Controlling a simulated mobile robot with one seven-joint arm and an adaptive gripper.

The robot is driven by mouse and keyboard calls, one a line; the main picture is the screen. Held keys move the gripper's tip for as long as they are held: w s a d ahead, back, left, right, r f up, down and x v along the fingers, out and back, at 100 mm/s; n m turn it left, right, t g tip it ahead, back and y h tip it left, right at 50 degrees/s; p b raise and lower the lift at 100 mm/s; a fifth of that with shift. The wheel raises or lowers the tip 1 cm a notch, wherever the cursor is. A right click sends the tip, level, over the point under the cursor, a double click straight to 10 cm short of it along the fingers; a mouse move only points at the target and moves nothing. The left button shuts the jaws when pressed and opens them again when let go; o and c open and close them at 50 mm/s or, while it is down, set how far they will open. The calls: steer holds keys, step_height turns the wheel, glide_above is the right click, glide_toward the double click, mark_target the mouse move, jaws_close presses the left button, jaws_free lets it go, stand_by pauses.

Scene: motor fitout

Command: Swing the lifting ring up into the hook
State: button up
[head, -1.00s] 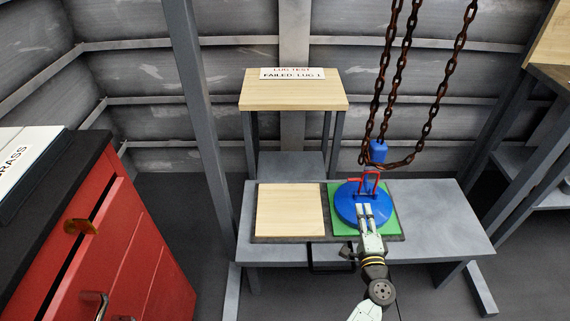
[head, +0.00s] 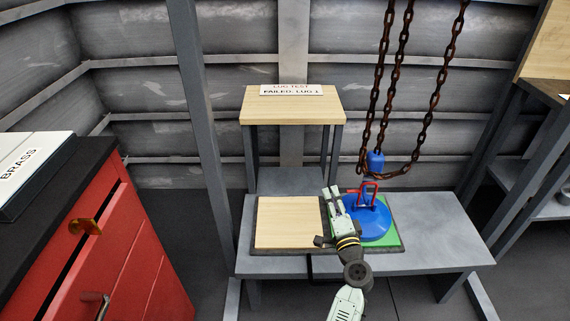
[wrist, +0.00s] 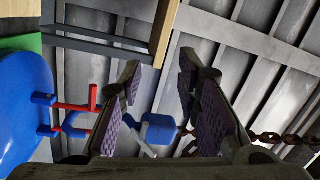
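The blue disc (head: 366,226) lies on a green pad on the bench, and its edge shows at the left of the wrist view (wrist: 22,108). The red lifting ring (head: 369,187) stands raised from the blue lugs on top of it; in the wrist view (wrist: 72,107) it reaches toward my left finger. The grey hook (wrist: 138,142) hangs below a blue block (head: 376,160) on the chains. A finger partly hides the gap between ring and hook, so I cannot tell whether they engage. My gripper (head: 332,190) is open and empty, left of the disc.
Rusty chains (head: 402,80) hang above the disc. A bare wooden square (head: 288,222) lies left of the green pad (head: 390,238). A small wooden stand (head: 290,106) with a sign is behind the bench. A red cabinet (head: 110,260) is at the left.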

steer(key=w+a+r+n+y, duration=0.1)
steer(key=a+r+n+y, duration=0.1)
steer(key=a+r, duration=0.3)
steer(key=w+a+r+n+y+b, duration=0.1)
steer(key=w+a+r+n, duration=0.1)
steer(key=a+r, duration=0.4)
steer(key=shift+a+n+t+y, duration=0.35)
steer(key=shift+a+n, duration=0.55)
steer(key=shift+a, duration=0.65)
steer(key=shift+r, duration=0.1)
